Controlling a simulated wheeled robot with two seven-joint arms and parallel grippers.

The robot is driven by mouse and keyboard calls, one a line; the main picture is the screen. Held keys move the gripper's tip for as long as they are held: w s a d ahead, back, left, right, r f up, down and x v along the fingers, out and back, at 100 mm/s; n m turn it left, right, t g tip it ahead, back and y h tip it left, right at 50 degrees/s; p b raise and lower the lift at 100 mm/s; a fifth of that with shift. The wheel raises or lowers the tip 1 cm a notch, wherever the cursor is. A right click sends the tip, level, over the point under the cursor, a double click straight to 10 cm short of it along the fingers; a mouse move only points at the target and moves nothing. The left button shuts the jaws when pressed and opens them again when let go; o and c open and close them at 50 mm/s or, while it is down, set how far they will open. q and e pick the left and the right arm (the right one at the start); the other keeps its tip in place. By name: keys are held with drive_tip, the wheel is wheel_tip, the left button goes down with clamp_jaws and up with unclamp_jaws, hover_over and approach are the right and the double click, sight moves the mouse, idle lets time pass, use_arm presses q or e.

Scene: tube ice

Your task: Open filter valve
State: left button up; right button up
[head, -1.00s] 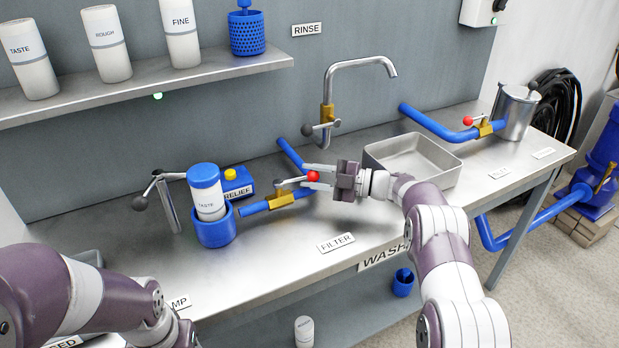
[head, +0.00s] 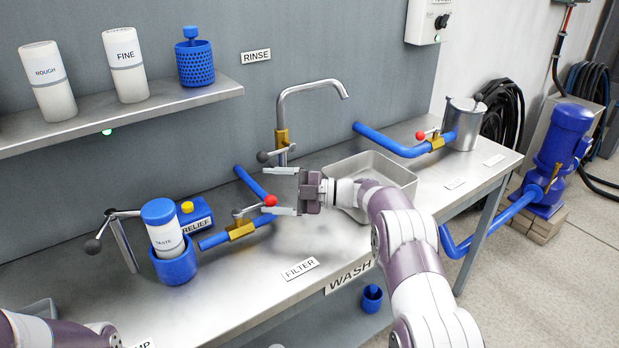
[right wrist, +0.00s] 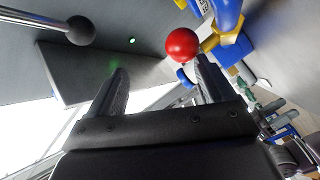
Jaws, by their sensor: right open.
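The filter valve is a brass body (head: 240,230) on a blue pipe, behind the FILTER label (head: 299,269). Its thin lever runs to the right, roughly along the pipe, and ends in a red knob (head: 270,200). My right gripper (head: 273,190) is open, with its fingers to either side of the knob, nearer the front finger. The right wrist view shows the knob (right wrist: 182,45) by the tips of the open gripper (right wrist: 163,68), closer to the right finger; I cannot tell whether they touch. My left arm shows at the bottom left, its gripper out of view.
A TASTE bottle (head: 164,232) stands in a blue holder left of the valve, near the RELIEF block (head: 195,216). A faucet (head: 283,125) and a steel basin (head: 397,173) are behind and right. The bench front by the FILTER label is clear.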

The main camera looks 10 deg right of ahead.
drive_tip(key=s+d+r, duration=0.4)
drive_tip(key=d+r, duration=0.1)
drive_tip(key=s+d+r, duration=0.2)
drive_tip(key=d, duration=0.1)
drive_tip(key=shift+s+d+r, duration=0.1)
drive_tip(key=shift+s+r, duration=0.1)
drive_tip(key=shift+s, duration=0.2)
drive_tip(key=shift+f, duration=0.1)
idle(1.4)
